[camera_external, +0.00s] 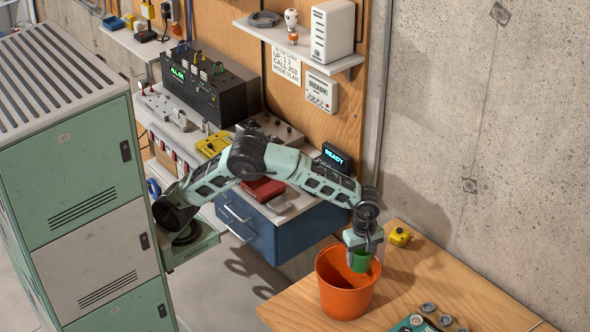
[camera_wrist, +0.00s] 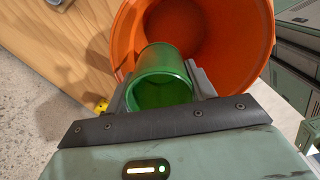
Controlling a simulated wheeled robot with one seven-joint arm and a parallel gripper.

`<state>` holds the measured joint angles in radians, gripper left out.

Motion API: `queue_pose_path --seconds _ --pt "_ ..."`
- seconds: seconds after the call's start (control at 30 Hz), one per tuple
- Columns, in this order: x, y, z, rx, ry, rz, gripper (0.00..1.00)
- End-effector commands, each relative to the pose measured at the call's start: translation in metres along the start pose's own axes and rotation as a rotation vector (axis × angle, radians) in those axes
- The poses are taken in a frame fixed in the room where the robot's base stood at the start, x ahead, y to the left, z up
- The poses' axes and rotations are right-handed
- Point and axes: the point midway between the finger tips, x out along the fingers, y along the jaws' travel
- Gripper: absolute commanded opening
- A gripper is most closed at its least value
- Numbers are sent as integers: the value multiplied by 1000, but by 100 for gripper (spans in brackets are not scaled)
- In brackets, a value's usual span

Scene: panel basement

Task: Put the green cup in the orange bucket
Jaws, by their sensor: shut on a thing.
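The green cup (camera_external: 361,261) is held in my gripper (camera_external: 362,250), which is shut on it. In the external view the cup is at the right part of the mouth of the orange bucket (camera_external: 345,296). The bucket stands on the wooden table. In the wrist view the green cup (camera_wrist: 162,78) sits between the two fingers of my gripper (camera_wrist: 160,88), with the orange bucket (camera_wrist: 240,40) open behind it. The bucket's inside looks empty where it shows. I cannot tell exactly how far the cup's lower end is inside the rim.
The wooden table (camera_external: 430,283) has a small yellow object (camera_external: 399,236) behind the bucket. A green panel with several round knobs (camera_external: 415,324) lies at the front edge. A concrete wall (camera_external: 490,130) rises behind. Green and grey lockers (camera_external: 90,190) stand at left.

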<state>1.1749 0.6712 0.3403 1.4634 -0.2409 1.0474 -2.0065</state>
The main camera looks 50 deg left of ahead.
Motion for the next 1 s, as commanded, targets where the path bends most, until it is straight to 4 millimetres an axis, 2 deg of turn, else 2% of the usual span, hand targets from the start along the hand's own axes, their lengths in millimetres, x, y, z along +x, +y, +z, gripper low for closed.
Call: queue_pose_path --seconds 0.2,0.4,0.7,1.0 --pt "36 -32 -21 -229 2 -5 33" --pt "55 -47 -30 -335 1 -3 33" --pt "106 -49 -32 -350 3 -4 33" --pt "134 -48 -32 -349 2 -3 33"
